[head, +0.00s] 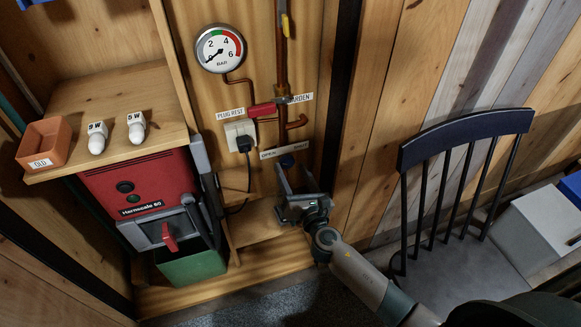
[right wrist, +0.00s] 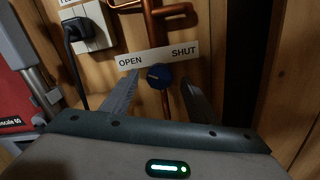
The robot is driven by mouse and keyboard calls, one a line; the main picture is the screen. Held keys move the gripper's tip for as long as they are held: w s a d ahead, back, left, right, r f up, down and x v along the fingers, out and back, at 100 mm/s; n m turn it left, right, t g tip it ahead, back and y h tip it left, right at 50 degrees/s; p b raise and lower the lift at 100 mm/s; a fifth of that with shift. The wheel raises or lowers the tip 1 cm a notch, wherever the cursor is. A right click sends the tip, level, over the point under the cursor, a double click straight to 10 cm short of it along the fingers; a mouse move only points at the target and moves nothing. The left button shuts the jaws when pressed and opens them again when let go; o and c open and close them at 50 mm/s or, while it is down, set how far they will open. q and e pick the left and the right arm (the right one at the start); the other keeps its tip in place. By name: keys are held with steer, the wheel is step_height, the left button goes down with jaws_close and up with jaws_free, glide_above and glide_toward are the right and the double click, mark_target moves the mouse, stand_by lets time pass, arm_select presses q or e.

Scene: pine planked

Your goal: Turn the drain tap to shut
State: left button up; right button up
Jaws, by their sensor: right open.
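The drain tap is a round blue knob (right wrist: 158,76) on a copper pipe, just below a white label (right wrist: 159,56) reading OPEN at left and SHUT at right. In the head view the tap (head: 287,160) shows small, just beyond my right gripper (head: 295,178). My right gripper is open and empty, its fingers pointing at the wall. In the right wrist view the knob appears between the two fingertips, seemingly a little beyond them. I cannot tell which way the knob is turned. My left gripper is not in view.
A socket with a black plug (head: 244,143) is left of the tap. A red machine (head: 140,185) stands at left, a dark chair (head: 465,145) at right.

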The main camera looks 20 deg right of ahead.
steer(key=shift+w, duration=0.85)
steer(key=c, duration=1)
steer(key=shift+c, duration=0.2)
